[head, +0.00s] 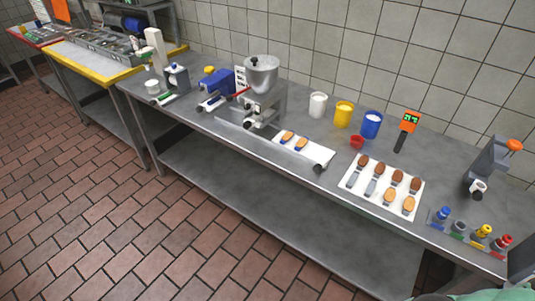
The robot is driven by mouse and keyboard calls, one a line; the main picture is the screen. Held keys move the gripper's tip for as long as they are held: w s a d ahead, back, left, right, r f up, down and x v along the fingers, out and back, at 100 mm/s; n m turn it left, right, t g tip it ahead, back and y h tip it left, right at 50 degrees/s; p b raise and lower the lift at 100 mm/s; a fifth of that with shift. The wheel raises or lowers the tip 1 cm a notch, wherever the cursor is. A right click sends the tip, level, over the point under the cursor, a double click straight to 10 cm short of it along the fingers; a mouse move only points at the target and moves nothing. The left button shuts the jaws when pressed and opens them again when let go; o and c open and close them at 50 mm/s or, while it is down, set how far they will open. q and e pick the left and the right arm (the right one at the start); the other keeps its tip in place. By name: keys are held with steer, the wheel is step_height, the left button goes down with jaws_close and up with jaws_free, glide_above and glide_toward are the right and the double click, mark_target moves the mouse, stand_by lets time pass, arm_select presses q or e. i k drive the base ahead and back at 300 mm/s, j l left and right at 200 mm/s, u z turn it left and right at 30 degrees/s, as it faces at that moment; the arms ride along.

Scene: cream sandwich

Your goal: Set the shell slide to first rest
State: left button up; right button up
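What looks like the shell slide (316,151) is a white plate on the steel bench, to the right of and below the hopper machine (262,75). Two tan shells with blue parts under them lie on its left part. A dark round knob (320,169) sits at its front right corner. A grey rail or plate (232,122) runs left from under the machine. Rest marks on the slide are too small to make out. Neither of my grippers is in view.
On the steel bench (215,115), a white tray (352,187) holds several brown and tan shells. White, yellow and blue cups (371,124), a red cup (357,142) and an orange-headed device (409,122) stand behind. Several coloured-capped bottles (483,232) stand at right.

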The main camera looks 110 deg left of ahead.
mark_target(320, 155)
steer(key=u, duration=3.5)
